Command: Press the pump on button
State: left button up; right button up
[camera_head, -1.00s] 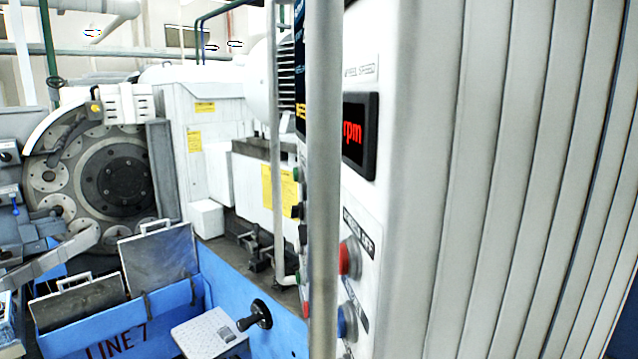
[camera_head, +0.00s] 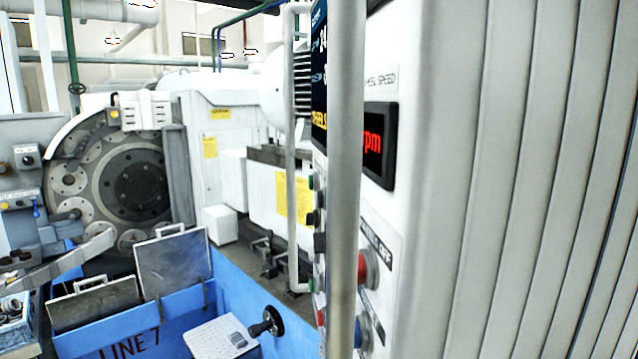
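A white control panel (camera_head: 400,75) stands close on the right, seen at a steep angle. It carries a red button (camera_head: 367,270) beside a label ending in "OFF", and a blue button (camera_head: 361,331) below it. Smaller green, black and red controls show further left on the panel, partly behind a grey vertical pole. I cannot read which one is the pump on button. Neither gripper is in view.
A grey vertical pole (camera_head: 346,180) stands in front of the panel. A blue bin (camera_head: 180,325) marked "LINE 7" with metal lids (camera_head: 172,268) is at lower left. A large round grinder wheel (camera_head: 130,188) is behind.

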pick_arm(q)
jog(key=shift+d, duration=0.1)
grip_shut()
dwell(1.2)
